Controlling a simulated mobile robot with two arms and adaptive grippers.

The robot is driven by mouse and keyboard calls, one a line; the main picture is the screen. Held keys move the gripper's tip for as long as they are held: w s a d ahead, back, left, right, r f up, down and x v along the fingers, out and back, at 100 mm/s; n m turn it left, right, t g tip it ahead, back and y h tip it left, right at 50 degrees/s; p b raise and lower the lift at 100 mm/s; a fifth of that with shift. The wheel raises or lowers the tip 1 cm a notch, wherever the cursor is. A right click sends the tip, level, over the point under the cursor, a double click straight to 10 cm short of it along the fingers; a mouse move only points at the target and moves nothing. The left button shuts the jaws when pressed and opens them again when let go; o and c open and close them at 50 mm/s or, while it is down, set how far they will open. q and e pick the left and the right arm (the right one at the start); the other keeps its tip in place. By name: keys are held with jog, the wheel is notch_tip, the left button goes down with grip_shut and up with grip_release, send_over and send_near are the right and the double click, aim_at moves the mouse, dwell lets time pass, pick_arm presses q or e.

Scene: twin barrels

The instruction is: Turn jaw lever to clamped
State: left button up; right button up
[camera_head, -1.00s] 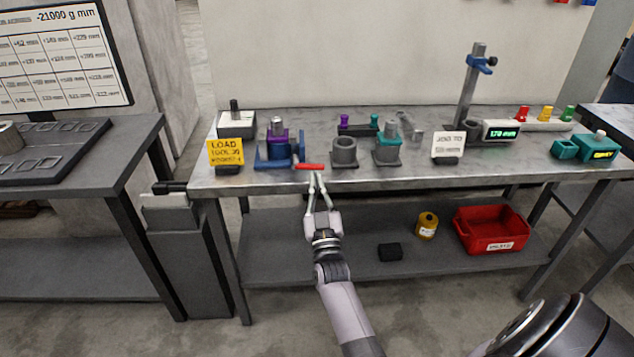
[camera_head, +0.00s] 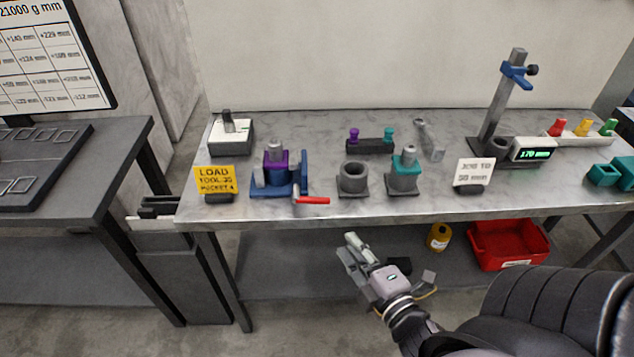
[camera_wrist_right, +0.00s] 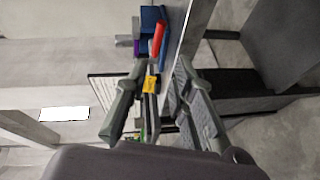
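The blue clamp fixture (camera_head: 304,172) stands on the bench at left-centre and holds a cylinder with a purple collar (camera_head: 276,158). Its jaw lever has a red handle (camera_head: 313,200) that points right along the bench's front edge. The red handle also shows in the right wrist view (camera_wrist_right: 157,40), beyond the fingers. My right gripper (camera_head: 350,247) is in front of and below the bench edge, to the right of the lever and apart from it. In the right wrist view its fingers (camera_wrist_right: 160,75) are spread with nothing between them. My left gripper is not in view.
The bench top (camera_head: 330,208) has a grey ring holder (camera_head: 353,179), a teal-collared holder (camera_head: 404,172) and a yellow sign (camera_head: 215,180) near the lever. A height gauge (camera_head: 511,100) stands at right. A red bin (camera_head: 508,246) sits on the lower shelf.

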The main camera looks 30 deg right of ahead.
aim_at(318, 203)
jog(key=p+x, duration=0.2)
jog(key=x, duration=1.3)
jog(key=shift+w+a+p, duration=0.1)
jog(key=shift+w+p, duration=0.25)
jog(key=shift+w, duration=0.5)
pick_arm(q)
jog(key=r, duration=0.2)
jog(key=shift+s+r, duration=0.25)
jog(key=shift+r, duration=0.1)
pick_arm(e)
jog(key=shift+c, duration=0.4)
jog(key=shift+f, duration=0.1)
grip_shut()
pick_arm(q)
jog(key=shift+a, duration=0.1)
